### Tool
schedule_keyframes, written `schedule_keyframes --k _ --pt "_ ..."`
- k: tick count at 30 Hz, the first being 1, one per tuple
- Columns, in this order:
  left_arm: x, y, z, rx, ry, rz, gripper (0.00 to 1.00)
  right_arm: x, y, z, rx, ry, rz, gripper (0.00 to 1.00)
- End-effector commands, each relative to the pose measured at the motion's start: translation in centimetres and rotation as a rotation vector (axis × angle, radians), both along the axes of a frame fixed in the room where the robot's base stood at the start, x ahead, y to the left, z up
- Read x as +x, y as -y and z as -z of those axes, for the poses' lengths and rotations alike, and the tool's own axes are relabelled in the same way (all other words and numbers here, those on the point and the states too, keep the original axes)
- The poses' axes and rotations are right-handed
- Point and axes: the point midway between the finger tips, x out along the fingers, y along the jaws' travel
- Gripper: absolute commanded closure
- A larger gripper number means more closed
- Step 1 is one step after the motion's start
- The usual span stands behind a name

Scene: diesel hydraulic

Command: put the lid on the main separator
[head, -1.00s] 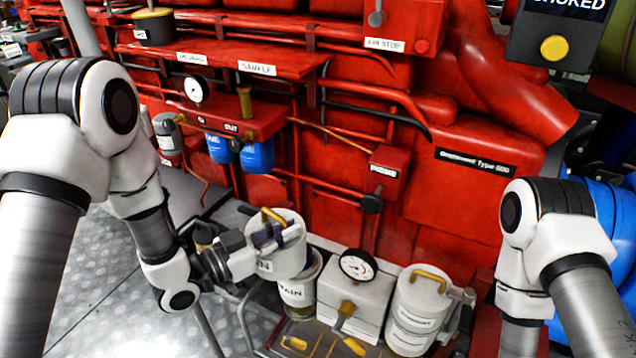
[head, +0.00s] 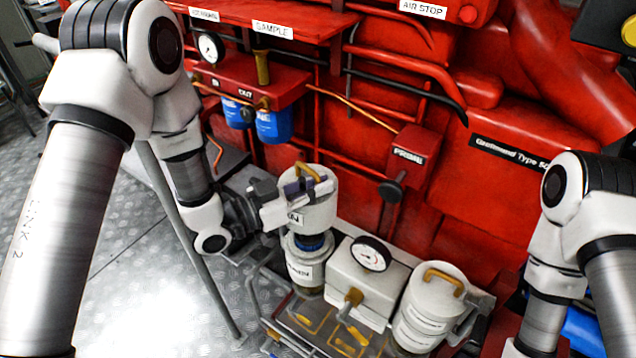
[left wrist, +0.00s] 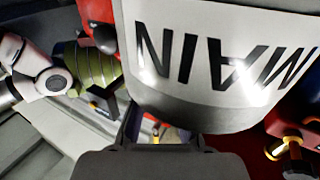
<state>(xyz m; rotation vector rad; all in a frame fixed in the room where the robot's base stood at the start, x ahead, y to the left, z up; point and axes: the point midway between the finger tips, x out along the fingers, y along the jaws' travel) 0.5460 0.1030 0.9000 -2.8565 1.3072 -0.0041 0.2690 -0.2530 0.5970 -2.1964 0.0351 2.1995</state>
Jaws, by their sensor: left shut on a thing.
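The lid (head: 314,214) of the main separator is a white cylinder with a brass handle on top. My left gripper (head: 288,200) is shut on its side and holds it upright. The separator body (head: 303,268) is a white cylinder with a label, standing below the lid.
A white box with a pressure gauge (head: 370,254) stands just right of the separator. A second white canister (head: 432,305) with a brass handle, lid on, stands further right. The red engine wall (head: 345,170) is close behind. A tray with yellow handles lies in front.

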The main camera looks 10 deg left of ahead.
Motion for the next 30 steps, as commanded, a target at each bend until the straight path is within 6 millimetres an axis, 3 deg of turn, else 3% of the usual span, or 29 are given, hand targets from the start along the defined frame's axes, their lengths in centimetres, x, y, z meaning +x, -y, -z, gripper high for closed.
schedule_keyframes --k 24,30 --pt "0.0 0.0 6.9 -0.001 0.001 0.0 1.0 0.0 0.0 5.4 0.0 0.0 0.0 0.6" --pt "0.0 0.0 7.6 -0.001 0.002 0.0 1.0 0.0 0.0 5.9 0.0 0.0 0.0 0.6"
